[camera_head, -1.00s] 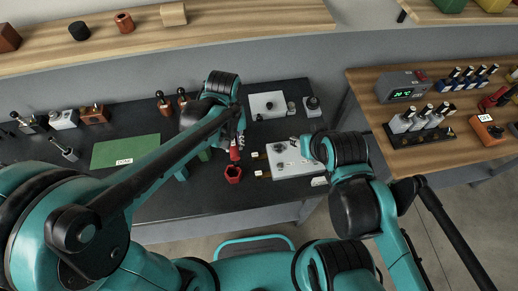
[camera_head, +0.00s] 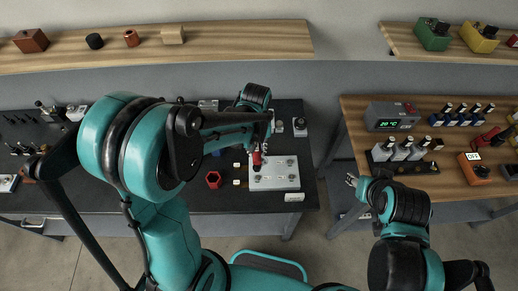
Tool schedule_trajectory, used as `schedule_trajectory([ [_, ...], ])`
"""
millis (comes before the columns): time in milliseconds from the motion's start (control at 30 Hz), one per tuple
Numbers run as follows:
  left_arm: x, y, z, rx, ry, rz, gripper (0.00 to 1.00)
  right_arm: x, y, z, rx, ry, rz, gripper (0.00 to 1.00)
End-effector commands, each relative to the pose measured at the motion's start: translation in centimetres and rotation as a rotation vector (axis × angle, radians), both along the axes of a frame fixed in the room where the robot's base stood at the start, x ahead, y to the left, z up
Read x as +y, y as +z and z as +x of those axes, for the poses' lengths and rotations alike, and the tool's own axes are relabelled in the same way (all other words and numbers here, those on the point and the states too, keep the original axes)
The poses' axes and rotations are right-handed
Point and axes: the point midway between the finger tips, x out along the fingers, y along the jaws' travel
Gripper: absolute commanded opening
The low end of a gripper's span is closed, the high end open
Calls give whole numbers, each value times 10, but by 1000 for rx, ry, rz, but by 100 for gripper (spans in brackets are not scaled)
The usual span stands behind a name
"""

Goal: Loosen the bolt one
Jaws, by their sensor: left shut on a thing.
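A light grey plate (camera_head: 291,183) with several dark bolts lies on the black bench. I cannot tell which bolt is bolt one. My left gripper (camera_head: 261,143) is shut on a red tool (camera_head: 257,158), which points down over the plate's back left corner. Whether its tip touches a bolt is too small to tell. A red hexagonal holder (camera_head: 213,180) stands left of the plate, with nothing visible in it. My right gripper (camera_head: 352,181) is right of the plate, beyond the bench's right edge; I cannot tell how far its fingers are apart.
Small light blocks stand between the red holder and the plate. A white label (camera_head: 294,197) lies at the plate's front right. A wooden bench (camera_head: 352,112) at the right carries a grey box with a green display (camera_head: 394,117), bottles and an orange box (camera_head: 474,167).

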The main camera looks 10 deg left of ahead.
Motion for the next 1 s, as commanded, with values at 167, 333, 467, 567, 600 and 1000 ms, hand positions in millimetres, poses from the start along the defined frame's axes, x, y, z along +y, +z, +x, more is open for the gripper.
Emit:
schedule_trajectory([
  [167,0,-1,0,0,-1,0,0,0,-3,0,0,0,0,40],
  [333,0,-12,0,0,-1,0,0,0,-14,0,0,0,0,40],
  [467,-1,-26,0,0,-1,0,0,0,-27,0,0,0,0,40],
  [567,-1,-37,0,0,-1,0,0,0,-37,0,0,0,0,40],
  [600,-1,-40,0,0,-1,0,0,0,-40,0,0,0,0,40],
  [1000,-1,-48,0,0,-1,0,0,0,-46,0,0,0,0,40],
])
